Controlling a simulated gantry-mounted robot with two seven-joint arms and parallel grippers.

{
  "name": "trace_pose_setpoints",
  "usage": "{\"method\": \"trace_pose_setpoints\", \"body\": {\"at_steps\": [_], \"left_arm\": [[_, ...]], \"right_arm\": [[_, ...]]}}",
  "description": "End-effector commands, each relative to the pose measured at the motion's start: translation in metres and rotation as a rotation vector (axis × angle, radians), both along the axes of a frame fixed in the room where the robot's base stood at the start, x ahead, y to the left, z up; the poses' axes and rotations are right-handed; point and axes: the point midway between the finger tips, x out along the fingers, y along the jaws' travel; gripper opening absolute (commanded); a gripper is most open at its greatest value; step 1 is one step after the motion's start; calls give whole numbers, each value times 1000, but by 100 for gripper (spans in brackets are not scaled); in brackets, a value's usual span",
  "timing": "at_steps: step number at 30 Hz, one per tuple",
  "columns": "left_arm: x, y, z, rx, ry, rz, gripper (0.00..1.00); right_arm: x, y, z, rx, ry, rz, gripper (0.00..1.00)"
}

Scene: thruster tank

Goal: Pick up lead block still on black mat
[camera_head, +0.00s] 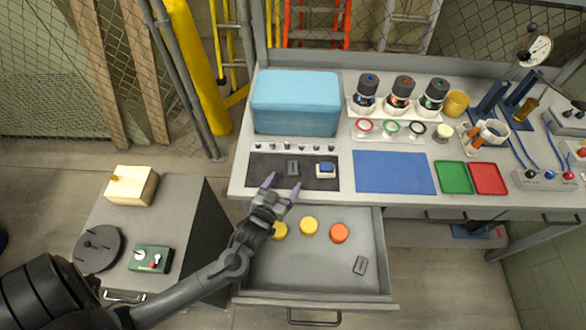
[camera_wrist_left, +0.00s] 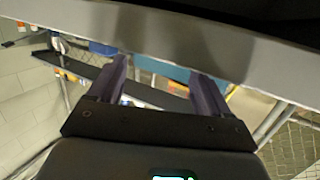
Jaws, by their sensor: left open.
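A black mat (camera_head: 262,178) lies at the left front of the grey bench. A small dark grey lead block (camera_head: 292,168) is on the mat, left of a blue and white item (camera_head: 325,169). A similar dark grey block (camera_head: 360,265) lies in the open drawer. My left gripper (camera_head: 282,184) is open and empty, its purple-grey fingers spread over the bench's front edge, just in front of the block on the mat. The left wrist view shows both fingers (camera_wrist_left: 158,70) apart with nothing held; the block cannot be made out there. My right gripper does not show.
The open drawer (camera_head: 262,275) juts out below the mat and holds yellow and orange discs (camera_head: 339,233). A blue cooler box (camera_head: 296,100) stands behind the mat, with a row of small pieces (camera_head: 287,147) between. A blue mat (camera_head: 394,172) lies clear to the right.

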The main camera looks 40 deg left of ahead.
Motion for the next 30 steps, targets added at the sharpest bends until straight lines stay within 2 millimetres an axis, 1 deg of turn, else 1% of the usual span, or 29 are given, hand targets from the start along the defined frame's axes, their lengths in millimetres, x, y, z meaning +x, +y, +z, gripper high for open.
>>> {"method": "trace_pose_setpoints", "body": {"at_steps": [5,12,15,18,25,30], "left_arm": [[9,4,-1,1,-1,1,79],[38,14,-6,1,-1,0,79],[47,16,-7,1,-1,0,79],[51,17,-8,1,0,0,79],[51,17,-8,0,1,0,79],[51,17,-8,0,1,0,53]], "right_arm": [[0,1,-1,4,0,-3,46],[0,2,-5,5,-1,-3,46],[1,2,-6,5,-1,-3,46],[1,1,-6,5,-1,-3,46],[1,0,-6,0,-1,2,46],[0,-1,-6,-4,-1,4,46]]}}
